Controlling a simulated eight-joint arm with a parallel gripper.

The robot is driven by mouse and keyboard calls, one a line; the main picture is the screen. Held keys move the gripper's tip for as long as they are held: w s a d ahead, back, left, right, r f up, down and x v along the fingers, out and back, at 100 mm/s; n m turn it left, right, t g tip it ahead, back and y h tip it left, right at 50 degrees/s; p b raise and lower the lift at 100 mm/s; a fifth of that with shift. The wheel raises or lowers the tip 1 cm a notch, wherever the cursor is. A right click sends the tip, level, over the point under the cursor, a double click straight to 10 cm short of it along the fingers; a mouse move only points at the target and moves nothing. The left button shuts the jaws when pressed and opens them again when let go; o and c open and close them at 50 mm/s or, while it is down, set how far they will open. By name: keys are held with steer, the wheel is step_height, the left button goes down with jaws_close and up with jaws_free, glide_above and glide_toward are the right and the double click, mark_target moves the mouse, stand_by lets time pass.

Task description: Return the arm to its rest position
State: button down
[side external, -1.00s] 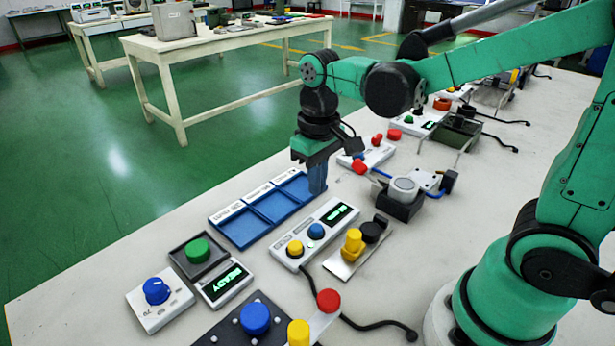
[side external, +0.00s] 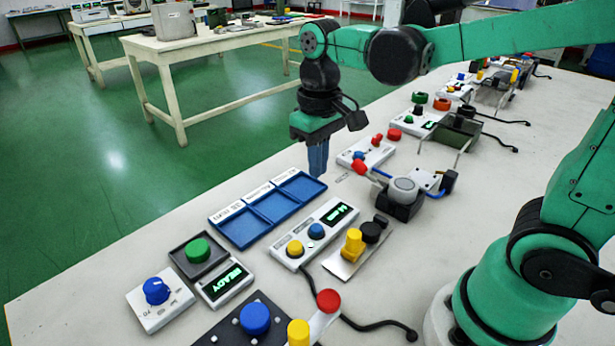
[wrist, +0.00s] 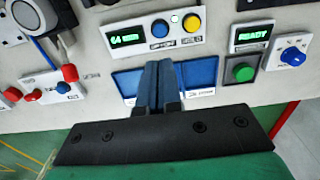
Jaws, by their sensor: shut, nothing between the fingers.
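My gripper (side external: 317,172) hangs with its blue fingers pointing down, above the right end of the blue three-compartment tray (side external: 243,236) in the side view. The fingers are shut together with nothing between them. In the wrist view the shut gripper (wrist: 160,68) covers the middle of the tray (wrist: 200,72). The tray compartments that show look empty. My green arm reaches in from the right, with the wrist raised clear of the table.
A display box (side external: 318,232) with yellow and blue buttons stands beside the tray. A green-button box (side external: 197,251), a READY display (side external: 225,284) and a blue-knob box (side external: 160,300) are in front. A round-topped device (side external: 402,195) and red-knobbed boxes stand to the right.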

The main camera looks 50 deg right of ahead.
steer(key=s+t, duration=0.1)
steer(key=t, duration=0.3)
steer(key=s+t, duration=0.1)
steer(key=t, duration=0.2)
steer(key=shift+s+d+f, duration=0.2)
steer(key=shift+s+f, duration=0.05)
steer(key=shift+s, duration=0.1)
